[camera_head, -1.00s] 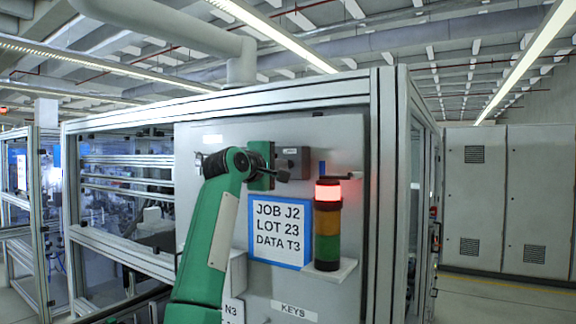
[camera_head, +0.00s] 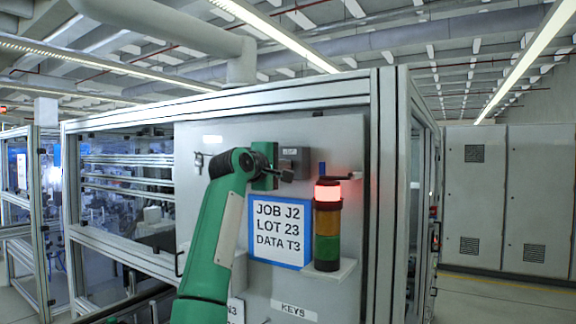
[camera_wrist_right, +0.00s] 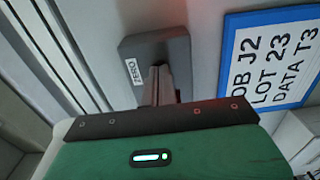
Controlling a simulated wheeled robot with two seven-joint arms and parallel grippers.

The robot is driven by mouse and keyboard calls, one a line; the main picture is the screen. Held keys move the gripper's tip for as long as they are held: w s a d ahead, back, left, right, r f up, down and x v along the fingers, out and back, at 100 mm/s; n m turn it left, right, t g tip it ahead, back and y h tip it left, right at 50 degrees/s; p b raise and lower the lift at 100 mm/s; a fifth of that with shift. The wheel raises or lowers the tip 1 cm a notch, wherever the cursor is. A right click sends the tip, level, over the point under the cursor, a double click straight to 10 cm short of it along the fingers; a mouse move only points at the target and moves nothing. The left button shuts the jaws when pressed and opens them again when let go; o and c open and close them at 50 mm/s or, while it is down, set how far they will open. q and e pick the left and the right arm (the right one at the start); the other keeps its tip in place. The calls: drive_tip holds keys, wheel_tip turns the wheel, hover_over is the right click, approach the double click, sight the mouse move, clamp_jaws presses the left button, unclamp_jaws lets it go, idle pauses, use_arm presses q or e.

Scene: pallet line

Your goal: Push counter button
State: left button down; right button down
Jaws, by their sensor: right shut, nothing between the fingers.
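The counter is a dark grey box (camera_head: 298,157) on the light panel, above the blue-framed sign. In the right wrist view the closed fingers (camera_wrist_right: 158,82) overlap the box's lower face. I cannot tell whether they touch it, and the button is hidden behind them. My left gripper is not in view.
A blue-framed sign (camera_head: 279,232) reads JOB J2, LOT 23, DATA T3. A stack light (camera_head: 327,222) with its red top lit stands on a small shelf (camera_head: 340,270) to the right. A KEYS label (camera_head: 294,310) is below. Aluminium frame posts (camera_head: 386,200) border the panel.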

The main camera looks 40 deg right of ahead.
drive_tip(key=shift+d, duration=0.1)
idle(0.3)
drive_tip(key=shift+b+v, duration=1.05)
drive_tip(key=shift+v, duration=1.4)
